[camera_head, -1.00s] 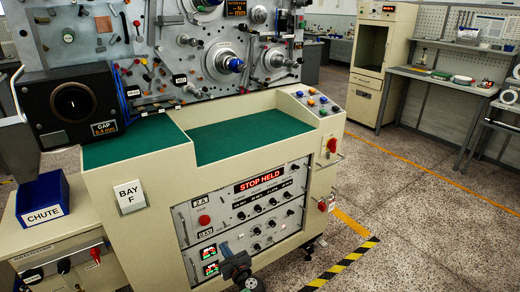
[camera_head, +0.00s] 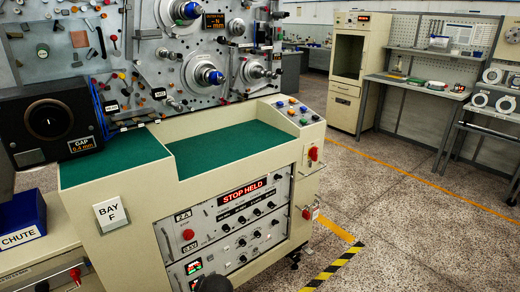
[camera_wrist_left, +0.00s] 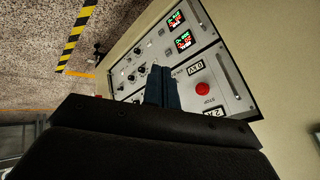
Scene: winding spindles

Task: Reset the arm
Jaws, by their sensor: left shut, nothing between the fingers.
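My left gripper (camera_wrist_left: 161,87) shows in the left wrist view with its two dark fingers together and nothing between them. Beyond it is the control panel (camera_wrist_left: 222,75) of the machine, with a red stop button (camera_wrist_left: 202,89). The same panel (camera_head: 205,222) is in the head view, under a red STOP HELD display (camera_head: 242,190). A dark rounded piece of my arm (camera_head: 214,285) barely shows at the bottom edge there. I cannot tell the exact gap between the fingers and the panel. My right gripper is in neither view.
A blue CHUTE bin (camera_head: 22,218) stands at left. Speckled floor (camera_head: 420,230) is open at right, with a yellow-black strip (camera_head: 335,266). A cabinet (camera_head: 350,70) and benches stand behind.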

